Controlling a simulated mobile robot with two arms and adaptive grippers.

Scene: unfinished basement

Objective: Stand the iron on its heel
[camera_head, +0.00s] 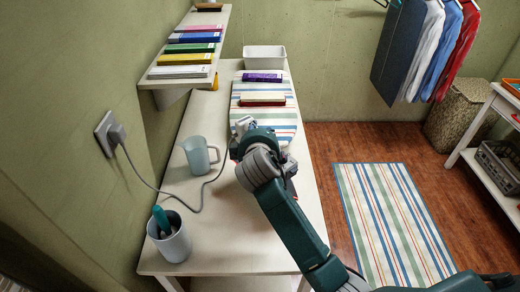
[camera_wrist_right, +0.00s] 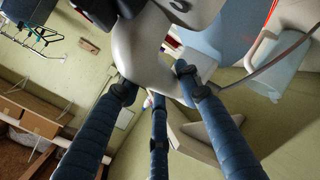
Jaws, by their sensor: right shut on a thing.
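The iron (camera_head: 243,123) is mostly hidden behind my right gripper (camera_head: 249,137) in the head view; only a small pale part and its grey cord (camera_head: 196,208) show. It is near the front end of the striped ironing pad (camera_head: 283,112) on the table. In the right wrist view, the fingers of my right gripper (camera_wrist_right: 156,86) are closed around a pale grey part of the iron (camera_wrist_right: 143,45), likely its handle. I cannot tell the iron's tilt, or whether it touches the table. My left gripper is not in view.
A mug (camera_head: 199,156) stands left of the gripper, near the cord, which runs to a wall plug (camera_head: 114,132). A cup (camera_head: 170,240) stands at the front left. Books (camera_head: 262,98) lie on the pad; a white bin (camera_head: 265,57) is behind. A shelf (camera_head: 186,72) overhangs the left side.

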